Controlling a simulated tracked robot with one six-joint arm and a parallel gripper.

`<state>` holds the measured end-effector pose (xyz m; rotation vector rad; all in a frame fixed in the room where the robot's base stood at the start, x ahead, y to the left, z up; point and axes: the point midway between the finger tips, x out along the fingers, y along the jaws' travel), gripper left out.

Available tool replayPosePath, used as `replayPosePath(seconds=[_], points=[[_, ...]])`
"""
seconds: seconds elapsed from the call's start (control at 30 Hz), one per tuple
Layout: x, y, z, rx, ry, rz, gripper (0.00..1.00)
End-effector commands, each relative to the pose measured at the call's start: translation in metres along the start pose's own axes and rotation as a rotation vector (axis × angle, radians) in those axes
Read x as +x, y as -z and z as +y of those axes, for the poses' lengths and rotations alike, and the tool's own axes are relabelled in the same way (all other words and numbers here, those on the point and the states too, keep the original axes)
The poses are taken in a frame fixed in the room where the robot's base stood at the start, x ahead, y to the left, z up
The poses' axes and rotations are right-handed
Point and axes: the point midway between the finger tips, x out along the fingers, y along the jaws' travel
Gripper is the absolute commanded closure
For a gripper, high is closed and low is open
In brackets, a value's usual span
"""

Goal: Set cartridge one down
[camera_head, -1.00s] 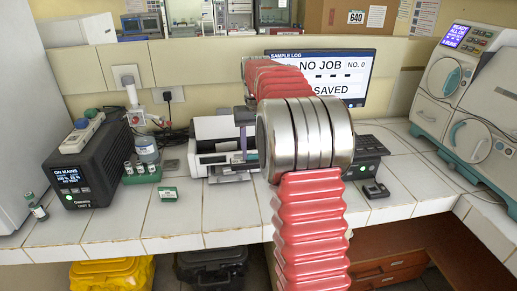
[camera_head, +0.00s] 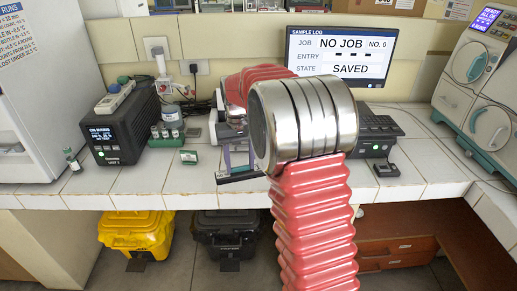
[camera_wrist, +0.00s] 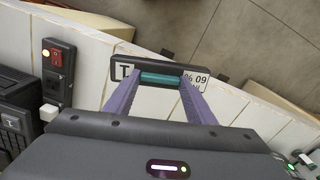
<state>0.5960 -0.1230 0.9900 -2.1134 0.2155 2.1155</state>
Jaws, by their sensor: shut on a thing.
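My gripper (camera_wrist: 160,82) is shut on a dark cartridge (camera_wrist: 122,72), seen in the wrist view between two purple fingers. I cannot tell whether the cartridge touches the counter. My red-sleeved arm hides much of what is behind it.
Yellow (camera_head: 137,233) and black (camera_head: 226,236) cases sit below.

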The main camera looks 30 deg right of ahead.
Motion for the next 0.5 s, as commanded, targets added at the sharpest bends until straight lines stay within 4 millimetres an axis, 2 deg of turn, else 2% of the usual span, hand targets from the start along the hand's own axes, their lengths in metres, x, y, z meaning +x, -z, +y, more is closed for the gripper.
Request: replayPosePath(seconds=[0.03, 0.2, 0.3, 0.4, 0.5], points=[[0.009, -0.005, -0.016, -0.027, 0.000, -0.002, 0.82], [0.044, -0.027, -0.072, -0.122, 0.000, -0.002, 0.82], [0.060, -0.040, -0.097, -0.167, 0.000, -0.001, 0.82], [0.070, -0.049, -0.111, -0.194, 0.000, 0.001, 0.82], [0.074, -0.052, -0.117, -0.204, 0.000, 0.001, 0.82]])
